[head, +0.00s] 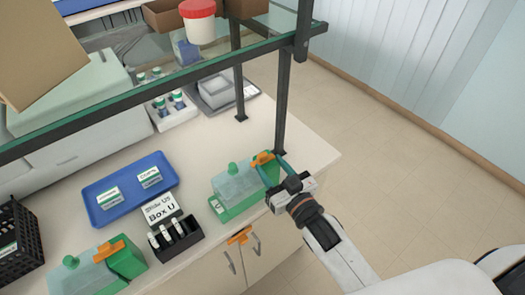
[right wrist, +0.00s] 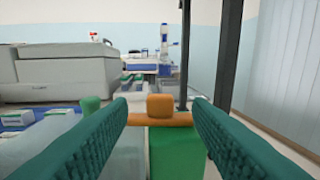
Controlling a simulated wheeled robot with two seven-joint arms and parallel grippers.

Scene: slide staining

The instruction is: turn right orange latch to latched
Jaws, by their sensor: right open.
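The right orange latch (head: 262,158) sits on top of the right green box (head: 234,207), at its right end. In the right wrist view the latch (right wrist: 160,108) shows as an upright orange knob on a flat orange bar lying crosswise. My right gripper (head: 275,171) is at that end of the box, open. Its teal fingers stand left and right of the knob in the right wrist view, with gaps on both sides; contact does not show. My left gripper is not in view.
A similar green box (head: 126,262) with an orange latch stands front left. Another orange piece (head: 238,236) is at the cabinet front. A dark shelf post (head: 282,105) rises just behind the right box. A blue tray (head: 96,220) and black slide holder (head: 184,246) lie left.

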